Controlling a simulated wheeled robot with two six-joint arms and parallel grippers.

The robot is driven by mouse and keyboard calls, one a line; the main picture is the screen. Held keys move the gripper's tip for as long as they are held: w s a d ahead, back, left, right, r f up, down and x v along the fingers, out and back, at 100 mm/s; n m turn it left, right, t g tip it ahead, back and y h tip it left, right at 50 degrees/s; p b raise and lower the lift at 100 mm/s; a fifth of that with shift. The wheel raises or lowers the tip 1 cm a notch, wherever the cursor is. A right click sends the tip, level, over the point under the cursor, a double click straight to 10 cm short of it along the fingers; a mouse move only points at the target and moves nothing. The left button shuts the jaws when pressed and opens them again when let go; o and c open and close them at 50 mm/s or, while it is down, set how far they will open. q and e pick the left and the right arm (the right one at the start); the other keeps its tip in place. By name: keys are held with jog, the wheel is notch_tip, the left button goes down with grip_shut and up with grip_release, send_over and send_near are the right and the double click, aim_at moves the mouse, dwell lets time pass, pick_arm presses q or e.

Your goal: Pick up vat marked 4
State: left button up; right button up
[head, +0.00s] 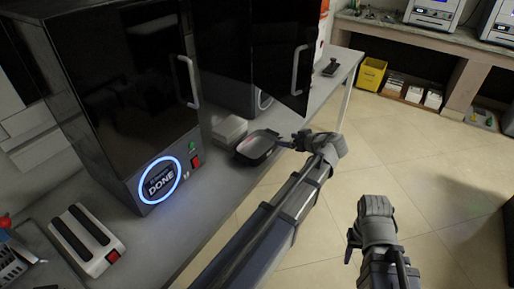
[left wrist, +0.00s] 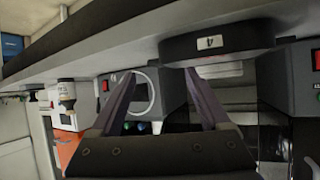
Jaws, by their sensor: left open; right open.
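The vat marked 4 (head: 256,147) is a dark, shallow tray on the grey counter, in front of the machines. In the left wrist view the vat (left wrist: 235,42) is at the top, with its white label 4 facing the camera. My left gripper (head: 286,143) is at the vat's right side in the head view. Its two fingers (left wrist: 160,73) are spread in the left wrist view, with no object between them; whether one touches the vat I cannot tell. My right gripper (head: 352,246) hangs over the floor, open and away from the counter.
A pale box (head: 229,130) sits left of the vat. A white two-slotted device (head: 87,240) is nearer.

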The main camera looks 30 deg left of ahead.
aim_at(275, 135)
pick_arm(q)
jog(key=shift+w+a+f+b, duration=0.2)
jog(key=shift+w+a+b, duration=0.1)
jog(key=shift+a, duration=0.2)
jog(key=shift+w+a+f+b, duration=0.15)
jog(key=shift+w+a+b, duration=0.15)
jog(key=shift+a, duration=0.2)
jog(key=shift+w+a, duration=0.15)
jog(key=shift+a, duration=0.15)
jog(key=b+x, duration=0.2)
jog(key=x, duration=0.3)
jog(key=shift+f+b, duration=0.1)
jog(key=shift+b, duration=0.25)
jog(key=shift+c, duration=0.4)
grip_shut()
